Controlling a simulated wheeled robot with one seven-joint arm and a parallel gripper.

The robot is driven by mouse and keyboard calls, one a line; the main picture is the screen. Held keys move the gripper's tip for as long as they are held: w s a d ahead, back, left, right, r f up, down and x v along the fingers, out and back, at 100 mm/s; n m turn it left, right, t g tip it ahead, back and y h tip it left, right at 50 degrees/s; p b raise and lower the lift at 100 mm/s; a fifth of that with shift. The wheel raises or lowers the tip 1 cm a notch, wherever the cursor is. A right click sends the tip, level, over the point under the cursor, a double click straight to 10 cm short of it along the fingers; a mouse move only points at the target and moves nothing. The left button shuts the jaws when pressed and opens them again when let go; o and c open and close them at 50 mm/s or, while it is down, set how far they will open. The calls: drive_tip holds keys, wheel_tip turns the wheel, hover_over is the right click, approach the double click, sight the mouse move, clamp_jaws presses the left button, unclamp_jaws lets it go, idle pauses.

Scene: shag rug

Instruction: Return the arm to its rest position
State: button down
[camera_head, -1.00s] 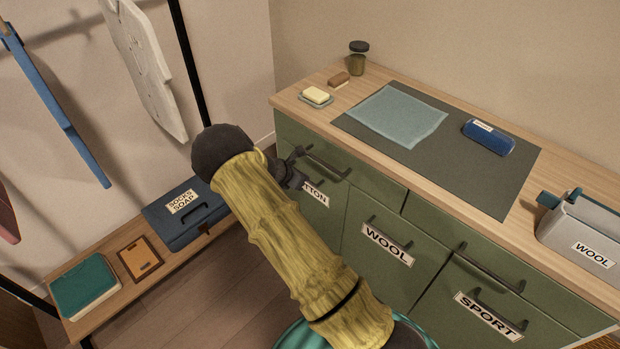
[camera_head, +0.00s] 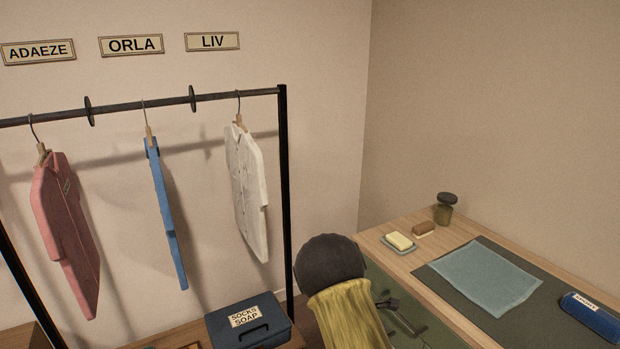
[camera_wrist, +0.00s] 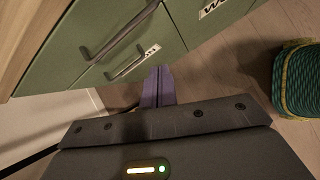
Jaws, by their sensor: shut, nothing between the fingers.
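My gripper (camera_wrist: 158,88) shows in the wrist view with its purple fingers together and nothing between them. It points down past the front of the green cabinet (camera_wrist: 95,40), beside the drawer handles and above the wooden floor. In the head view my arm rises at the bottom middle, in front of the cabinet.
The cabinet top bears a soap dish (camera_head: 399,247), a brush (camera_head: 424,230), a jar (camera_head: 444,211), a light-blue cloth (camera_head: 485,278) and a blue case (camera_head: 590,316). A rack with several shirts and a blue box (camera_head: 248,322) stand left. A green-yellow basket (camera_wrist: 297,80) stands on the floor.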

drive_tip(key=s+a+r+m+y+p, duration=0.2)
drive_tip(key=s+r+m+y+p, duration=0.1)
drive_tip(key=s+r+m, duration=0.6)
drive_tip(key=s+a+r+m+y+p, duration=0.2)
drive_tip(key=s+r+m+p, duration=0.3)
drive_tip(key=s+r+m, duration=0.5)
drive_tip(key=s+r+y, duration=0.1)
drive_tip(key=s+r, duration=0.4)
drive_tip(key=s, duration=0.1)
drive_tip(key=shift+a+r, duration=0.35)
drive_tip(key=shift+a, duration=0.05)
drive_tip(key=shift+s+d, duration=0.1)
drive_tip(key=shift+s, duration=0.05)
